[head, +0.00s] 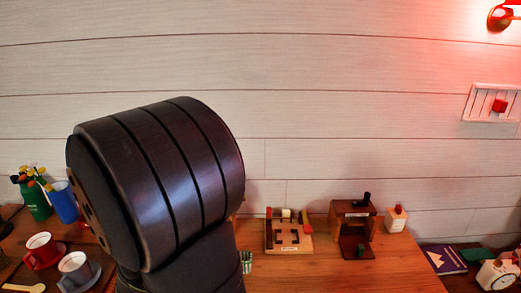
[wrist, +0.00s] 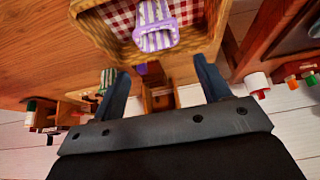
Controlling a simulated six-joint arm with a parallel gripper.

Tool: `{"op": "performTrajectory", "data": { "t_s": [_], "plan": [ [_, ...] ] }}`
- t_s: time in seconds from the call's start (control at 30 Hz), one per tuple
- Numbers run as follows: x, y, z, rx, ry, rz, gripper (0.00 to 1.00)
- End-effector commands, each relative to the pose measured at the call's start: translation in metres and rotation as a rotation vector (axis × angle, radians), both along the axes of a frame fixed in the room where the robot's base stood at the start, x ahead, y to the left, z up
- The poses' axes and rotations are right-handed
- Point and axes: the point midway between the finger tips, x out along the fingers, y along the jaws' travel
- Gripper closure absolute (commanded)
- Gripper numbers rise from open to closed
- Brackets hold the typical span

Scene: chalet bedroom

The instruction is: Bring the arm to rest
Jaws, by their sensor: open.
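My gripper (wrist: 161,66) shows in the wrist view with its two dark blue fingers spread wide apart. It is open, and no object is clamped between the fingers. Beyond the fingertips is a basket (wrist: 205,48) with a red checked lining and a purple-and-white striped item (wrist: 156,28) in it. I cannot tell how far the fingertips are from the basket. In the head view my own dark arm link fills the left middle and hides part of the table and wall; the gripper is not seen there.
In the head view the wooden table (head: 345,278) carries a wooden tray with blocks (head: 289,249), a brown wooden stand (head: 352,222), a small white box (head: 396,220), a red cup (head: 42,251) and a white cup (head: 75,265). A book (head: 445,259) and a clock (head: 497,275) are at right.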

Motion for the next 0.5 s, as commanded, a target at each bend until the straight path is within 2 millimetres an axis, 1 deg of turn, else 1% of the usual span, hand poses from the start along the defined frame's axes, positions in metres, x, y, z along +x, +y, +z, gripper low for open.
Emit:
{"op": "performTrajectory", "data": {
  "t_s": [0.03, 0.2, 0.4, 0.5],
  "plan": [
    [0.003, -0.001, -0.007, -0.004, 0.003, 0.0, 0.3],
    [0.013, -0.001, -0.024, -0.003, 0.003, 0.001, 0.3],
    [0.024, 0.0, -0.043, -0.001, 0.003, 0.0, 0.3],
    [0.024, 0.0, -0.049, -0.002, 0.003, 0.002, 0.3]
  ]
}}
